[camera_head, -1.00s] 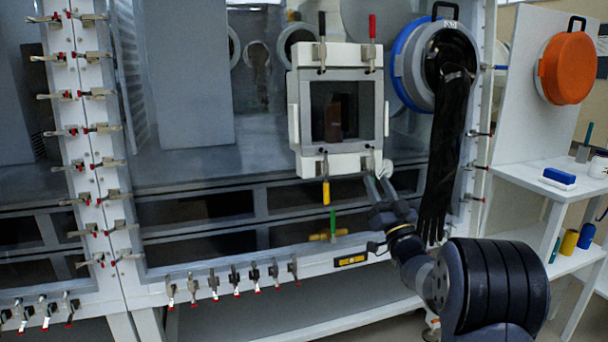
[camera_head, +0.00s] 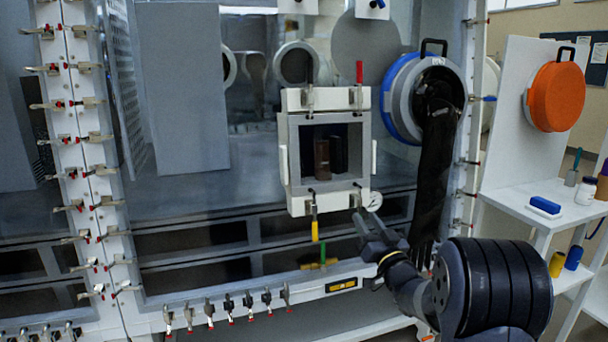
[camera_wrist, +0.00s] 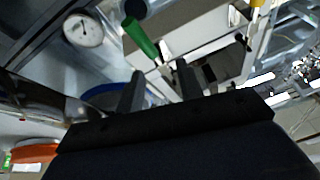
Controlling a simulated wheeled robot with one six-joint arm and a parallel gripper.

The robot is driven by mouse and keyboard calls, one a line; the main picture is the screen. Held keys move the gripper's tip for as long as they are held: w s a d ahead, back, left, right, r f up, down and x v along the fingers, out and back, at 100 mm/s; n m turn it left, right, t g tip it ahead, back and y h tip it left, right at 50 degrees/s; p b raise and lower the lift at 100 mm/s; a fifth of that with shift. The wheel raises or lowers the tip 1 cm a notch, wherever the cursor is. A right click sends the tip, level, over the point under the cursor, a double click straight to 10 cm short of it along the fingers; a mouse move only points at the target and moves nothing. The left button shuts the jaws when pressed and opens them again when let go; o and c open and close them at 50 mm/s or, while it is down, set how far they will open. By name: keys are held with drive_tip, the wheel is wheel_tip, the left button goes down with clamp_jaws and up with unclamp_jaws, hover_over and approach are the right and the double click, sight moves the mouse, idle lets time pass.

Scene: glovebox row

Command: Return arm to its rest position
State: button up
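My gripper (camera_head: 368,224) is open and empty in the head view, in front of the glovebox and just below the lower right corner of the white-framed port (camera_head: 296,200). In the wrist view its two dark fingers (camera_wrist: 162,88) stand apart with nothing between them. A brown object (camera_head: 322,158) and a black object (camera_head: 340,154) stand inside the port. A green handle (camera_wrist: 141,38) lies beyond the fingers in the wrist view.
A black glove (camera_head: 434,175) hangs from the blue-rimmed glove port right of the gripper. Toggle clamps line the glovebox frame. A white shelf (camera_head: 545,210) at the right holds a blue block (camera_head: 545,204); an orange lid (camera_head: 557,96) hangs above it.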

drive_tip(key=shift+s+r+g+p, duration=0.1)
drive_tip(key=shift+r+g+p, duration=0.3)
drive_tip(key=shift+p, duration=0.6)
drive_tip(key=shift+f+p, duration=0.15)
drive_tip(key=shift+p, duration=0.2)
